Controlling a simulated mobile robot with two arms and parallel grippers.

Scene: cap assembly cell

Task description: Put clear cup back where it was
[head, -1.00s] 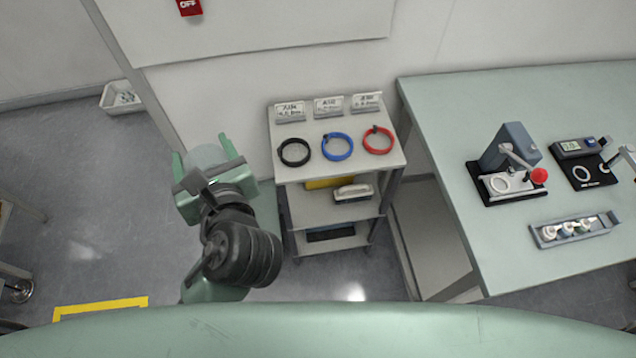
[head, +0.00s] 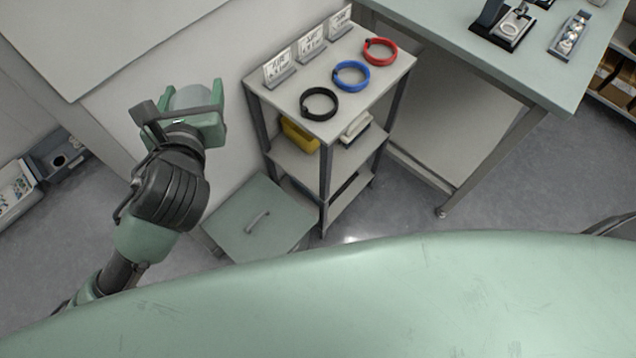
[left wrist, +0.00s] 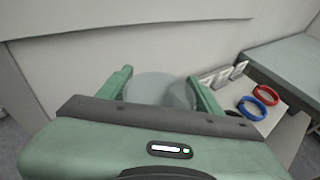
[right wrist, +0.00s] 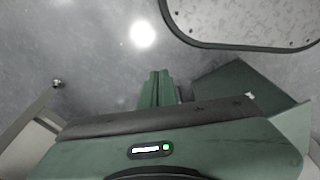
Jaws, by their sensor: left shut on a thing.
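The clear cup (head: 192,98) is see-through and faint, held between the fingers of my left gripper (head: 184,105) at the left of the head view. In the left wrist view the cup (left wrist: 158,90) sits between the two green fingers of the left gripper (left wrist: 160,82), which is shut on it. The cup's base is hidden by the gripper body. My right gripper (right wrist: 158,80) shows only in the right wrist view, with its fingers together and nothing seen between them.
A shelf cart (head: 300,125) carries a black ring (head: 319,116), a blue ring (head: 367,82), a red ring (head: 394,57) and label stands. A green-topped table (head: 440,50) is at upper right. A lidded bin (head: 235,225) stands beside the cart. Grey trays (head: 55,155) lie at far left.

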